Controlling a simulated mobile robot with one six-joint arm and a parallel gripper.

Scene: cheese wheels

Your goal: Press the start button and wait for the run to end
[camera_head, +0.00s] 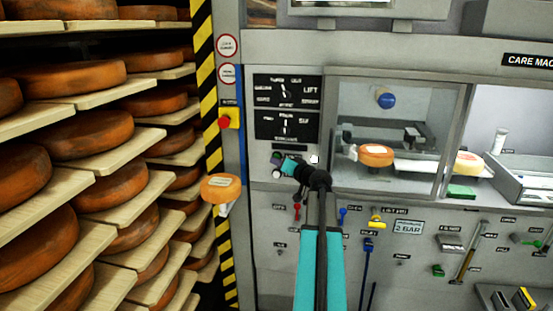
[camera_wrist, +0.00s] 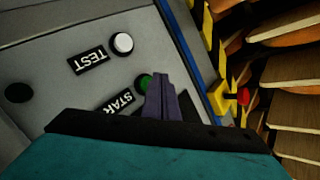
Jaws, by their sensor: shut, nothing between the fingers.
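The start button is a round green button (camera_wrist: 144,82) on the grey panel in the wrist view, beside a black START label (camera_wrist: 116,102) seen upside down. My gripper (camera_wrist: 158,80) is shut and empty, its dark fingers pointing at the panel. The fingertips overlap the right edge of the green button in the wrist view. I cannot tell whether they touch it. In the head view, my gripper (camera_head: 277,158) is at the panel below the black dial plates, and my arm and wrist hide part of the panel there.
A white button (camera_wrist: 122,43) with a TEST label is close by; it also shows in the head view (camera_head: 314,159). A red emergency knob (camera_head: 224,122) on a yellow box is up left. Cheese shelves (camera_head: 98,193) fill the left. An orange wheel (camera_head: 376,155) sits behind the window.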

